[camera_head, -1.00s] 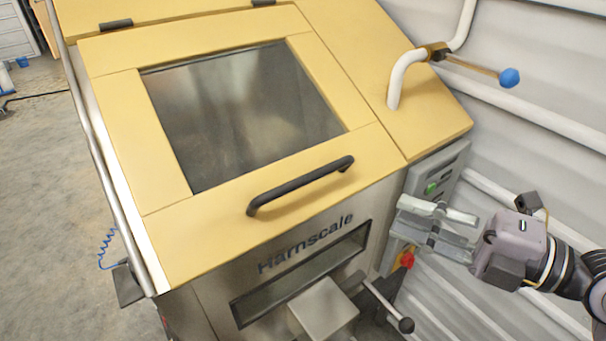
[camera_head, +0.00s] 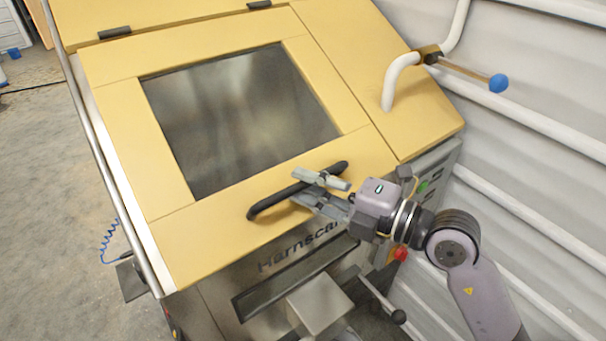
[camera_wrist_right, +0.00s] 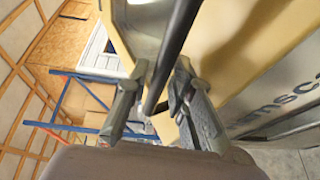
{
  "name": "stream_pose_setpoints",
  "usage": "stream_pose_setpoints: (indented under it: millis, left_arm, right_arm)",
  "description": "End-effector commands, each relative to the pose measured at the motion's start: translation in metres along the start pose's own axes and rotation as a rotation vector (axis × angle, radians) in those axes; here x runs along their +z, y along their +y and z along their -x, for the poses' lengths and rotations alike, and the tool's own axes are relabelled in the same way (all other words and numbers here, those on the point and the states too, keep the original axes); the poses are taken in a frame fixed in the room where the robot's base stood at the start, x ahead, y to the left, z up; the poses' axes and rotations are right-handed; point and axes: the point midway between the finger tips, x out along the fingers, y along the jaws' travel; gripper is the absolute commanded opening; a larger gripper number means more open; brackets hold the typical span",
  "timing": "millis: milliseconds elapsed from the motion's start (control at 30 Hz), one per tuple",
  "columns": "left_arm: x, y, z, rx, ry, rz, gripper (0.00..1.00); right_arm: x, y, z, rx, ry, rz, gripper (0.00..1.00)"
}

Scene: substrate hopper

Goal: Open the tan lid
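The tan lid (camera_head: 168,221) is closed on top of the hopper, with a dark window (camera_head: 240,115) in its middle. A black bar handle (camera_head: 268,204) runs along the lid's lower edge. My right gripper (camera_head: 308,187) is at the right half of the handle, its fingers apart. In the right wrist view the handle (camera_wrist_right: 172,50) runs between the two open fingers (camera_wrist_right: 155,98); I cannot tell whether either finger touches it. My left gripper is not in view.
A white pipe with a blue-knobbed lever (camera_head: 498,83) stands at the right by the ribbed wall. A metal block (camera_head: 318,303) and a black-knobbed lever (camera_head: 398,317) stick out below the lid. Bare floor (camera_head: 50,190) lies to the left.

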Motion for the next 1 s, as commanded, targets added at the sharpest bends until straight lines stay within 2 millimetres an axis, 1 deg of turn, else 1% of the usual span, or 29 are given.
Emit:
stream_pose_setpoints:
  millis: [33,133,433,767,1000]
  left_arm:
    - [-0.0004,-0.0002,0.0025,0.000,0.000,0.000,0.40]
    - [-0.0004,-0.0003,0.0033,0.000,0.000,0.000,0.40]
    - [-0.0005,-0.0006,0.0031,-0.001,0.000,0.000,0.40]
    - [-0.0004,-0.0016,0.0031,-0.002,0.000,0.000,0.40]
    - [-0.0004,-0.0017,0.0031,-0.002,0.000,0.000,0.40]
  right_arm:
    - [-0.0001,0.0019,-0.0049,0.002,0.001,-0.001,0.21]
    - [-0.0004,0.0007,-0.0103,0.001,0.001,0.000,0.21]
    - [-0.0003,-0.0003,-0.0121,0.000,0.000,0.001,0.21]
    - [-0.0003,-0.0003,-0.0119,0.000,0.000,0.001,0.00]
    - [-0.0004,-0.0004,-0.0118,0.000,0.001,0.000,0.00]
